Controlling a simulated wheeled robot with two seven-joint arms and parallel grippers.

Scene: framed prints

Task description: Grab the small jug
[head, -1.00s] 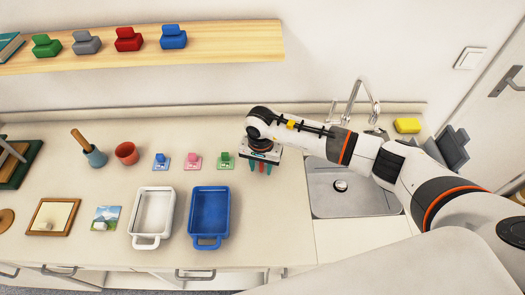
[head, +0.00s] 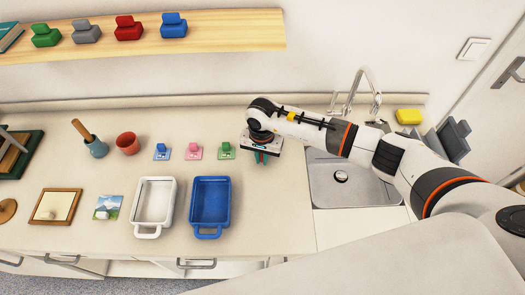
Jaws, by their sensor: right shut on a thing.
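My right gripper (head: 261,158) points down at the counter just right of the green stamp-like piece. Its teal fingers are close together, shut on a small red thing that is mostly hidden by the fingers and the wrist. I cannot tell from its visible part whether this is the small jug. A blue-grey pot (head: 97,149) with a wooden handle sticking out stands at the left, and an orange-red cup (head: 128,144) stands beside it. My left gripper is not in view.
A white tray (head: 147,232) and a blue tray (head: 208,234) lie in front. Small blue, pink and green pieces (head: 226,151) stand behind them. A sink (head: 327,195) with a tap (head: 371,85) is at the right. A framed print (head: 56,206) lies at the left.

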